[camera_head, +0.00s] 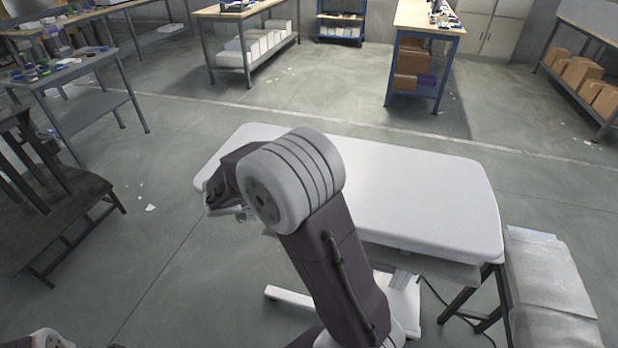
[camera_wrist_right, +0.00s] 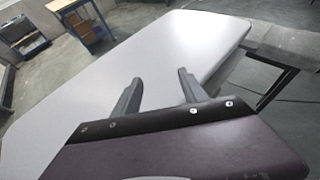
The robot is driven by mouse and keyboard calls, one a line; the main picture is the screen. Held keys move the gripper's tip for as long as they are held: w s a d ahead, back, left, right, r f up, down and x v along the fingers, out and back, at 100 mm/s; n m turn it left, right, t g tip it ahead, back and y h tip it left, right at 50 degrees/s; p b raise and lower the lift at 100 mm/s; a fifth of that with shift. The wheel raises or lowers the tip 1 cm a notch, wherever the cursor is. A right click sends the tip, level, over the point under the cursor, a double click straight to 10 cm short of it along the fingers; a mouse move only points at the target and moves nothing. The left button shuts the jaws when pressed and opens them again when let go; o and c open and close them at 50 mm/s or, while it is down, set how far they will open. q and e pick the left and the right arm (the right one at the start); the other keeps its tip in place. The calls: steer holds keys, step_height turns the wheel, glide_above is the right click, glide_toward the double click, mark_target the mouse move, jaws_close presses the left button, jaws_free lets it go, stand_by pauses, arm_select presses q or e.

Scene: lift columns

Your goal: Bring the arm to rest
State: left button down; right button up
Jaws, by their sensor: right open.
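My right arm (camera_head: 335,260) rises from the bottom of the head view and bends to the left at a thick pale joint. Its gripper (camera_wrist_right: 159,77) shows in the right wrist view with two grey fingers spread apart and nothing between them. The white tabletop (camera_head: 425,190) lies beyond the fingers and also fills much of the wrist view (camera_wrist_right: 150,50). In the head view the gripper is near the table's left end, mostly hidden by the wrist. I cannot tell how high it is above the top. My left gripper is not in view.
The white tabletop is bare where it shows. A bench with a grey cover (camera_head: 545,280) stands close at its right. A dark wooden bench (camera_head: 70,215) is at the left. Workbenches and shelves with boxes (camera_head: 580,75) line the back. Open floor (camera_head: 165,210) lies left of the table.

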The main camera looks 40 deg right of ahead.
steer(key=s+d+r+m+g+y+p, duration=0.1)
steer(key=s+r+m+p, duration=0.1)
steer(key=s+r+p, duration=0.35)
steer(key=s+a+f+m+g+y+p, duration=0.1)
steer(key=s+a+f+m+y+p, duration=0.1)
steer(key=s+a+y+p, duration=0.15)
steer(key=a+f+m+t+y, duration=0.2)
steer(key=a+f+m+y, duration=0.2)
steer(key=a+m, duration=0.3)
steer(key=w+a+f+m+t+y+p, duration=0.1)
steer(key=a+f+m+y, duration=0.3)
steer(key=a, duration=0.4)
steer(key=m+y, duration=0.1)
steer(key=m, duration=0.1)
steer(key=shift+m+t, duration=0.4)
steer(key=shift+s+a+r, duration=0.1)
